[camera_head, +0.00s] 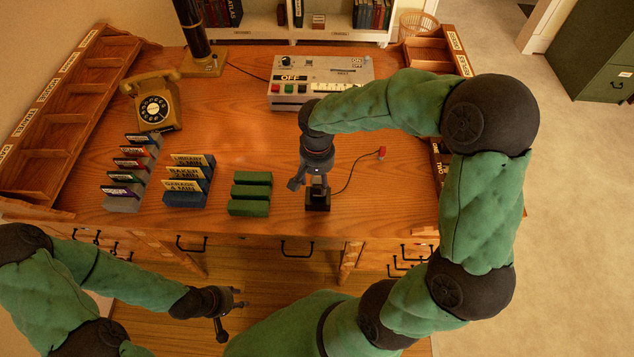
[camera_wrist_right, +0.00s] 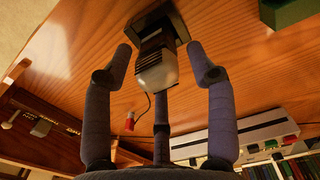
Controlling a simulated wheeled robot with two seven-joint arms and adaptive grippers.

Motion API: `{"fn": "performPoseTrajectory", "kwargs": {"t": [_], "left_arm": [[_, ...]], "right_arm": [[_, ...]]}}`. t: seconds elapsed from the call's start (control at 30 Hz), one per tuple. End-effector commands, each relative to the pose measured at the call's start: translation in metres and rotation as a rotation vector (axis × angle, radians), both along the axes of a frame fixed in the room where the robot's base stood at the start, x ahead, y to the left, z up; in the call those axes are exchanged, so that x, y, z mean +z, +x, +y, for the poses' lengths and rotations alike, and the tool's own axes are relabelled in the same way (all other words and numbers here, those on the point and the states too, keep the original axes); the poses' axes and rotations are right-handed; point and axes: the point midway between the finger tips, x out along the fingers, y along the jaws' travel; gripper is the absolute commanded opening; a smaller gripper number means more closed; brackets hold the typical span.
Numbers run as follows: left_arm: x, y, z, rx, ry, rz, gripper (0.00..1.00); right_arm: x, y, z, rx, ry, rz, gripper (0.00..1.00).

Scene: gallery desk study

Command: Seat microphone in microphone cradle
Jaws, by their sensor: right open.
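The microphone (camera_wrist_right: 157,68) has a pale head and a dark ribbed body. In the right wrist view its far end meets the dark microphone cradle (camera_wrist_right: 160,22); how deep it sits is hidden. In the head view the black cradle (camera_head: 318,204) stands near the desk's front edge, with the microphone mostly covered by my gripper. My right gripper (camera_head: 308,186) is directly above the cradle, its fingers spread around the microphone with gaps at both sides in the wrist view (camera_wrist_right: 164,58). My left gripper (camera_head: 231,307) is open and empty, in front of the desk.
A cord ends in a red plug (camera_head: 381,152) to the right. Green blocks (camera_head: 250,193) stand close left of the cradle. A grey control box (camera_head: 318,80), a yellow telephone (camera_head: 153,101) and card racks (camera_head: 130,172) occupy the desk. Bare wood (camera_head: 395,200) lies to the right.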

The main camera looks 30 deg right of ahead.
Motion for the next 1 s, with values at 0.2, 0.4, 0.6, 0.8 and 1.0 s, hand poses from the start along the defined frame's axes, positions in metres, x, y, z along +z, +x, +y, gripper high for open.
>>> {"fn": "performPoseTrajectory", "kwargs": {"t": [0.2, 0.4, 0.6, 0.8, 1.0], "left_arm": [[0.017, 0.0, 0.0, 0.0, 0.0, 0.0, 0.4], [0.023, 0.0, 0.0, 0.0, 0.0, 0.0, 0.4], [0.024, 0.0, 0.0, 0.0, 0.0, 0.0, 0.4], [0.024, 0.0, 0.0, 0.0, 0.0, 0.0, 0.4], [0.024, 0.0, 0.0, 0.0, 0.0, 0.0, 0.4]], "right_arm": [[0.047, 0.0, 0.0, 0.0, 0.001, -0.003, 0.57], [0.07, 0.0, 0.0, 0.001, 0.0, -0.002, 0.57], [0.076, 0.0, 0.0, 0.0, 0.0, 0.0, 0.57], [0.076, 0.0, 0.0, 0.0, 0.001, 0.001, 0.57], [0.076, 0.0, 0.0, 0.0, 0.001, 0.001, 0.57]]}}
